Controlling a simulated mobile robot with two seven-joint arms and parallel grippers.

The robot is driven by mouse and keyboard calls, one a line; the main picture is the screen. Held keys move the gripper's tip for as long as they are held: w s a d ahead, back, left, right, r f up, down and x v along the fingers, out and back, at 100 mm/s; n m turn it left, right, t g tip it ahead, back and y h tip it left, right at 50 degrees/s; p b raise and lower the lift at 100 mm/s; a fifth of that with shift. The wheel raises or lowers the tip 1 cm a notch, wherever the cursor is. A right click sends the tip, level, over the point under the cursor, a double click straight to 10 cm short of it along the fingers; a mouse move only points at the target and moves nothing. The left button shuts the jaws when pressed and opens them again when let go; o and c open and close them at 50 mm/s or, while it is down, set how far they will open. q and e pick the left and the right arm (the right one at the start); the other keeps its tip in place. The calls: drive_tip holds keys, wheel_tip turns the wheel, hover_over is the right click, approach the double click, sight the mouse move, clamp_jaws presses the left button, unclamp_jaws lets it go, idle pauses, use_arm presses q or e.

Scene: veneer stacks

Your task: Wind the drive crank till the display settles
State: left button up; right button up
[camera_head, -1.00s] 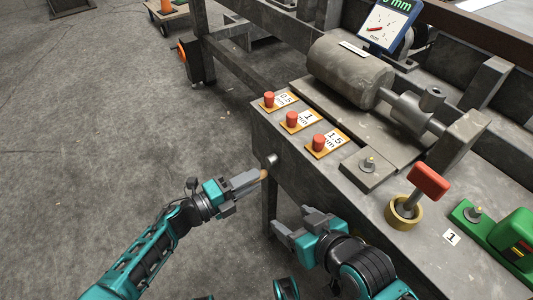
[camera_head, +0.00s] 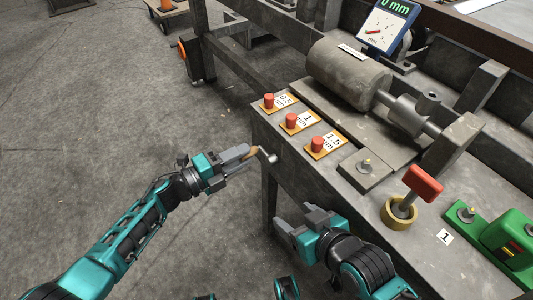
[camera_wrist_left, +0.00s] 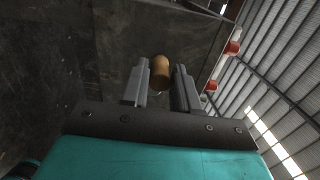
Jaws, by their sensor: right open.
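The drive crank (camera_head: 267,156) sticks out of the bench's near left side. My left gripper (camera_head: 247,154) is closed around its tan wooden handle. In the left wrist view the handle (camera_wrist_left: 161,72) stands between the two fingers, close to both. The display (camera_head: 388,24) is a blue-framed screen at the top. It shows a green "0 mm" and a white dial with a red needle. My right gripper (camera_head: 291,222) is open and empty beside the bench's front face.
The bench (camera_head: 366,215) carries a grey roller (camera_head: 349,73) and red knobs on plates marked 0.5, 1 and 1.5 mm. A red-handled lever (camera_head: 424,184) in a yellow ring and a green device (camera_head: 513,243) stand at the right.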

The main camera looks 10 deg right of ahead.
use_arm(q)
drive_tip(key=o, duration=0.3)
drive_tip(key=p+v, duration=0.2)
drive_tip(key=v, duration=0.5)
idle(0.4)
drive_tip(key=shift+a, duration=0.1)
idle(0.3)
